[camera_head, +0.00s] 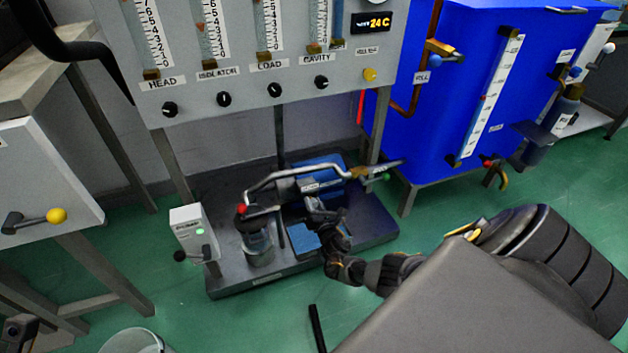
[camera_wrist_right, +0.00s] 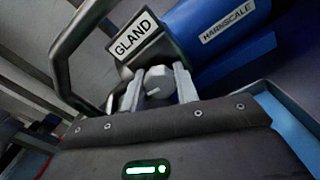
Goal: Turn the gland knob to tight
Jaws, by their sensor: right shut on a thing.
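The gland knob (camera_wrist_right: 159,80) is a small grey knob just below the white GLAND label (camera_wrist_right: 134,36) on the dark end of the blue pump. In the right wrist view the two fingers of my right gripper (camera_wrist_right: 158,92) stand on either side of the knob and are shut on it. In the head view my right gripper (camera_head: 324,217) reaches in from the right to the pump (camera_head: 318,172) on the grey skid. The knob is hard to make out there. The knob's pointer and any tight mark are not readable. My left gripper is not in view.
A bent grey pipe (camera_head: 290,173) runs over the pump. A glass vessel (camera_head: 257,245) and a white switch box (camera_head: 190,231) stand to its left. The gauge panel (camera_head: 235,95) rises behind, and a blue tank (camera_head: 450,60) stands at right. Green floor lies in front.

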